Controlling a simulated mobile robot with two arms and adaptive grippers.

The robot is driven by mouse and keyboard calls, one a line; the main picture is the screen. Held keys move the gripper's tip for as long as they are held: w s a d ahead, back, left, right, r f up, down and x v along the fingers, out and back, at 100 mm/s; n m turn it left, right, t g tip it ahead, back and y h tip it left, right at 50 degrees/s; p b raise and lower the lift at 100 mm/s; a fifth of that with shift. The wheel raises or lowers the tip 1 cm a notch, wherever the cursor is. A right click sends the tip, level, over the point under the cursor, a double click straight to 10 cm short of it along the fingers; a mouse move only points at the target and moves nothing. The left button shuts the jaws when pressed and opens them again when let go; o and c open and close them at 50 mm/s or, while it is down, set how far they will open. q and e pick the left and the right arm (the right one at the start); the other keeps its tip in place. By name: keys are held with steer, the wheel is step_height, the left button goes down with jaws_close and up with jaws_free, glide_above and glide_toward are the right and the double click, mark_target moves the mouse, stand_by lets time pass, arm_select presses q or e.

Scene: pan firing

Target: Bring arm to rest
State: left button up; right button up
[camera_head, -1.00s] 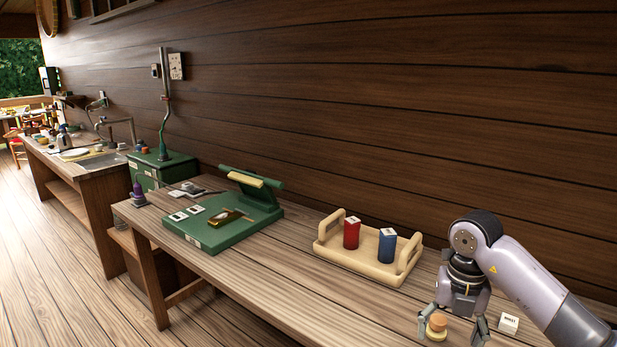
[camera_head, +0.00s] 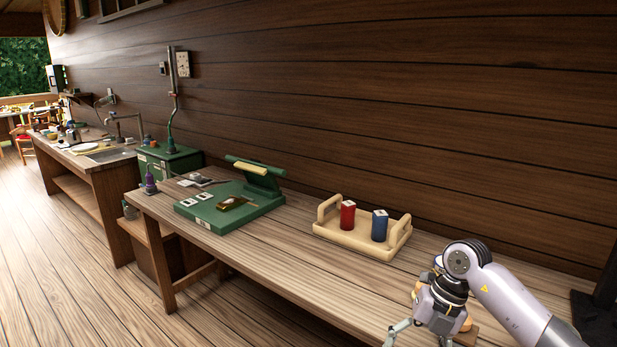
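My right arm (camera_head: 510,300) comes in from the lower right. Its gripper (camera_head: 420,337) hangs over the near right part of the wooden bench (camera_head: 330,287), pointing down with its fingers spread apart. I see nothing between the fingers, though their tips are near the bottom edge of the picture. Orange-brown pieces (camera_head: 466,323) show beside and behind the gripper, partly hidden by it. My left gripper is not in view.
A pale wooden tray (camera_head: 340,238) holds a red container (camera_head: 347,215) and a blue container (camera_head: 379,226), left of my arm. A green press-like board (camera_head: 215,215) stands farther left. Bench surface between tray and front edge is clear. A dark wooden wall runs behind.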

steer(key=w+a+f+m+t+y, duration=0.2)
steer(key=a+f+m+t+y, duration=0.4)
steer(key=a+f+y, duration=0.6)
steer(key=s+d+f+m+t+h, duration=0.2)
steer(key=d+f+m+t+h, duration=0.2)
steer(key=f+m, duration=0.5)
steer(key=s+d+f+m+t+h, duration=0.1)
steer(key=d+f+m+t+h, duration=0.2)
steer(key=d+f+m+h, duration=0.55)
steer(key=s+d+f+m+g+h, duration=0.2)
steer(key=s+f+m+g, duration=0.2)
steer(key=s+f, duration=1.45)
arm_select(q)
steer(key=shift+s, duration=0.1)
arm_select(e)
steer(key=s+f+m+g, duration=0.1)
steer(key=s+f+g, duration=0.2)
steer(key=s, duration=1)
steer(key=s+f+m+g+h, duration=0.1)
steer(key=s+f+g, duration=0.3)
steer(key=s, duration=0.9)
step_height(320, 180, down, 2)
steer(key=shift+s+d+f+m, duration=0.15)
steer(key=shift+s+d+m, duration=0.25)
steer(key=shift+m, duration=0.15)
